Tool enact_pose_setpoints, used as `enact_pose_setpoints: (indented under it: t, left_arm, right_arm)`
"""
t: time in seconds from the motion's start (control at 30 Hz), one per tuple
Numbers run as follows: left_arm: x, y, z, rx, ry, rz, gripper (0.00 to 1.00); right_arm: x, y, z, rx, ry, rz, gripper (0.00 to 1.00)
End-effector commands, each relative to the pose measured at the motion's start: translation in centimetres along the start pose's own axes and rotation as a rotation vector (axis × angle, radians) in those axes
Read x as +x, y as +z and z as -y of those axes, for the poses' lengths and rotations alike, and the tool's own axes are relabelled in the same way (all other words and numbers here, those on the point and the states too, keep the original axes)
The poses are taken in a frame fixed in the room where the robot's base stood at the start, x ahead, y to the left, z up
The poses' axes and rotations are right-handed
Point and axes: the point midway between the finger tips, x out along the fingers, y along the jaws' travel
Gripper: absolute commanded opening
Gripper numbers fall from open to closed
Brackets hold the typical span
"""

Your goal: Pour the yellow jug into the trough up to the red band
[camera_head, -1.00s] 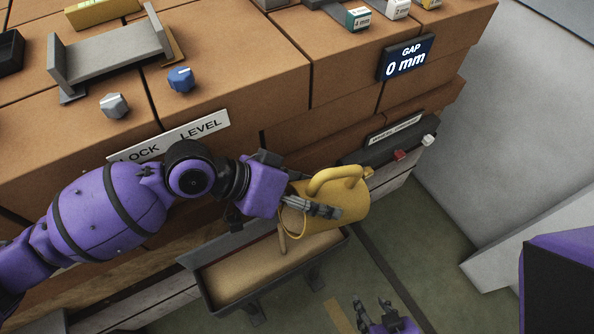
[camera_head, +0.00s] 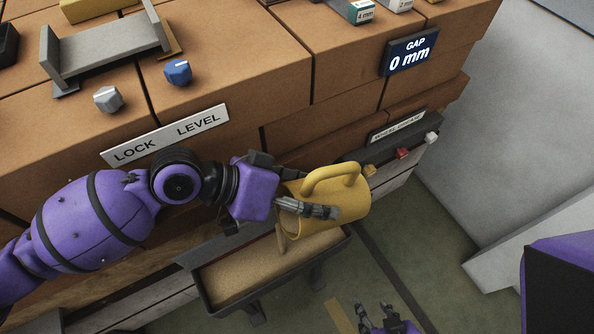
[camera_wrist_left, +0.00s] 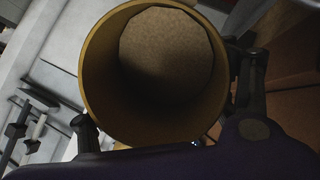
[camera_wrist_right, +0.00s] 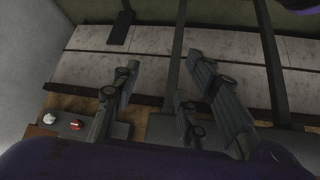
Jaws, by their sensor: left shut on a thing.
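The yellow jug (camera_head: 325,205) is held tilted above the right end of the trough, its handle upward. My left gripper (camera_head: 322,211) is shut on it, with fingers along its side. The left wrist view looks into the jug's open mouth (camera_wrist_left: 90,60), where tan material (camera_wrist_left: 165,45) lies inside. A short tan strip (camera_head: 282,239), seemingly a falling stream, shows between jug and trough. The dark trough (camera_head: 205,292) holds a tan fill (camera_head: 245,273); its right end is partly hidden by the jug. My right gripper (camera_head: 386,322) is open and empty.
Brick blocks carry a LOCK LEVEL plate (camera_head: 165,137), a grey knob (camera_head: 108,99), a blue knob (camera_head: 177,72) and a display reading GAP 0 mm (camera_head: 410,54). A panel has red (camera_head: 402,153) and white (camera_head: 431,138) buttons. Floor right of the trough is open.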

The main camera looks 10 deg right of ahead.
Motion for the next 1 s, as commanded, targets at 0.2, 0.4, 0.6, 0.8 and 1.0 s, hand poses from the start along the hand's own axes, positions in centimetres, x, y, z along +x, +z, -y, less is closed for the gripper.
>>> enact_pose_setpoints:
  t: [0.2, 0.4, 0.6, 0.8, 1.0]
  left_arm:
    - [-0.2, 0.1, 0.0, 0.003, 0.011, -0.017, 0.47]
    - [-0.5, 0.2, -0.1, 0.008, 0.019, -0.029, 0.47]
    - [-0.7, -0.2, -0.3, 0.007, 0.010, -0.016, 0.47]
    - [-1.2, -0.9, -0.8, -0.006, -0.035, 0.046, 0.47]
    - [-1.4, -1.1, -1.0, -0.027, -0.078, 0.113, 0.47]
  right_arm:
    - [0.2, 0.4, 0.0, -0.001, 0.000, 0.004, 0.40]
    - [0.4, 0.6, 0.0, -0.002, 0.000, 0.006, 0.40]
    - [0.0, -0.7, 0.0, -0.001, 0.000, -0.009, 0.40]
    - [-1.6, -3.8, -0.2, 0.008, 0.003, -0.050, 0.40]
    - [-2.8, -5.0, -0.3, 0.019, 0.004, -0.062, 0.40]
